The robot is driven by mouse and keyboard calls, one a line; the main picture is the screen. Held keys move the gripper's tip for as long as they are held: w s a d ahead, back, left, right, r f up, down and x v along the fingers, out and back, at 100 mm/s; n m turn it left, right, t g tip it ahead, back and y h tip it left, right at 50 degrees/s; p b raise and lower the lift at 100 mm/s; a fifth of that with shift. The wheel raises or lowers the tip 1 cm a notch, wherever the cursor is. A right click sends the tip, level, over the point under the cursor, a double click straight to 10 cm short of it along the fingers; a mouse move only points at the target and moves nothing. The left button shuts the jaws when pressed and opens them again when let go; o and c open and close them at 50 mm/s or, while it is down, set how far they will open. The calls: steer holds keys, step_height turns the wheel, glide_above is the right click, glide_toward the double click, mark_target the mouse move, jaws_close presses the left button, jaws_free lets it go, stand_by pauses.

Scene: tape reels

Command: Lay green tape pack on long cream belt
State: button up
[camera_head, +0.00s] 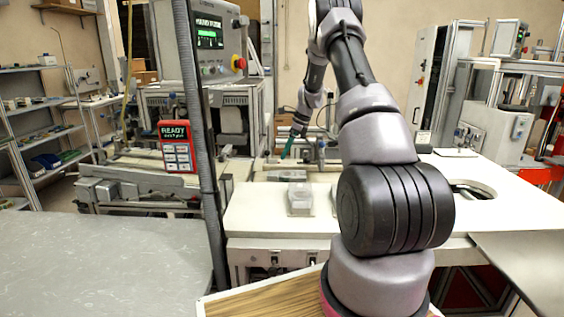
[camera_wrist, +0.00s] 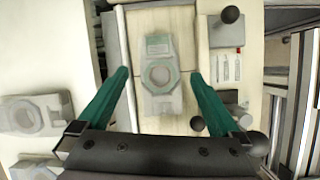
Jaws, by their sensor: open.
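A pale pack with a greenish ring and label (camera_wrist: 147,97) lies flat on a long cream belt (camera_wrist: 152,22) in the wrist view. The ring sits between my fingertips in that picture, with a gap on both sides. My gripper (camera_wrist: 160,75) has green fingers spread wide, with nothing held between them. In the head view my gripper (camera_head: 285,156) points down over the far side of the cream work surface. A small pale shape (camera_head: 287,175) lies below it there, too small to tell its colour.
Another clear, greyish pack (camera_head: 300,208) stands on the near cream table (camera_head: 265,222); a similar pack (camera_wrist: 50,106) shows at left in the wrist view. Black knobs (camera_wrist: 230,14) and metal fittings flank the belt. A red READY panel (camera_head: 175,130) stands left.

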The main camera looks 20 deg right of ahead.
steer(key=s+a+r+n+t, duration=0.1)
steer(key=s+a+r+n, duration=0.2)
steer(key=s+r, duration=0.35)
steer(key=s+a+r+n+h, duration=0.1)
steer(key=s+a+r+n, duration=0.25)
steer(key=r, duration=0.65)
steer(key=s+a+r+n+t, duration=0.1)
steer(key=s+a+r+n, duration=0.1)
steer(key=s+r, duration=0.45)
steer(key=s+a+r+n+t, duration=0.1)
steer(key=s+a+r+n, duration=0.2)
steer(key=s, duration=0.9)
steer(key=s+a+r+n+t+h, duration=0.1)
steer(key=s+a+r+n+t, duration=0.1)
steer(key=s+n, duration=0.7)
steer(key=s+a+r, duration=0.1)
steer(key=s, duration=0.3)
steer(key=shift+a, duration=0.15)
